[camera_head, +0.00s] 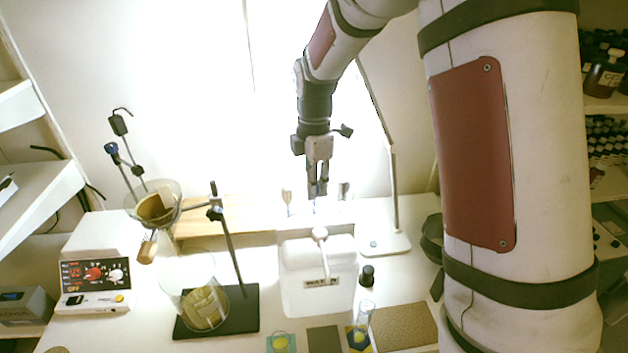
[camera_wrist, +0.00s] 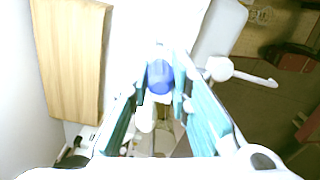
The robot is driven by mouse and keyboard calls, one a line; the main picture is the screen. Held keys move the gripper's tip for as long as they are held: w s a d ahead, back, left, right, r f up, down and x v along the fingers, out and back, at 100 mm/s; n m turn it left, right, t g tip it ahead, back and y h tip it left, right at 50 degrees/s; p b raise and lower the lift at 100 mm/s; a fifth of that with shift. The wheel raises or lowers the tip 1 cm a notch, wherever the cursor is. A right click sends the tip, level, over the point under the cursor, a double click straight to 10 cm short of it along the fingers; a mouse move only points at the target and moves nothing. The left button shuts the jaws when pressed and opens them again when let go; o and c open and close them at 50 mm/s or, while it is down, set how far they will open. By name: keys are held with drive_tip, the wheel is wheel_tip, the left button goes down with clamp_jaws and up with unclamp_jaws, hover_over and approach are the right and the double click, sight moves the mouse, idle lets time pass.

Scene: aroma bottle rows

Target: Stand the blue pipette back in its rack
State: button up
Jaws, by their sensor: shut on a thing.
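My gripper (camera_head: 318,190) points down at the back of the bench, above and behind the white water container (camera_head: 318,277). In the wrist view its teal-lined fingers (camera_wrist: 162,92) are shut on the blue pipette, whose rounded blue top (camera_wrist: 160,76) shows between the fingertips. The lower part of the pipette is hidden or washed out by glare. The rack is hard to make out in the bright area below my gripper. I cannot tell whether the pipette touches it.
A wooden board (camera_head: 212,215) lies left of my gripper and also shows in the wrist view (camera_wrist: 70,55). A lamp stand (camera_head: 384,243) is to the right. A glass vessel on a stand (camera_head: 230,310) and a control box (camera_head: 94,284) occupy the left of the bench.

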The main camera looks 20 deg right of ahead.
drive_tip(key=shift+f, duration=0.2)
drive_tip(key=o, duration=0.7)
drive_tip(key=shift+r, duration=0.1)
drive_tip(key=shift+r+p, duration=0.65)
drive_tip(key=shift+r, duration=1.8)
drive_tip(key=shift+r+p, duration=0.5)
drive_tip(key=shift+r, duration=2)
